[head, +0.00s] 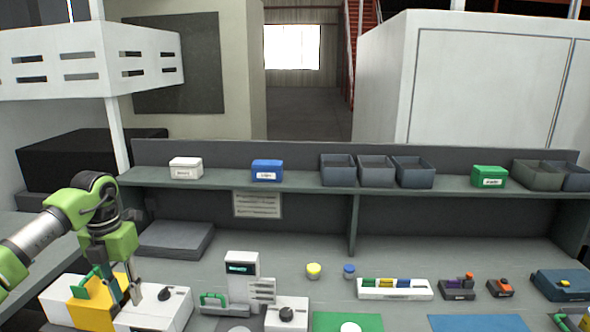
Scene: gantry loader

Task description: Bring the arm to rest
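My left arm, green and grey, comes in from the left edge in the head view. Its gripper (125,297) points down in front of a yellow box with a green handle (92,302) and a white box with a dark knob (165,308). The two dark fingers stand apart, and I see nothing held between them. I cannot tell whether the fingertips touch either box. My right arm and gripper are not in view.
Behind, a shelf (225,180) holds small boxes and grey bins (376,172). Mid-bench behind the jars (314,271) is clear.

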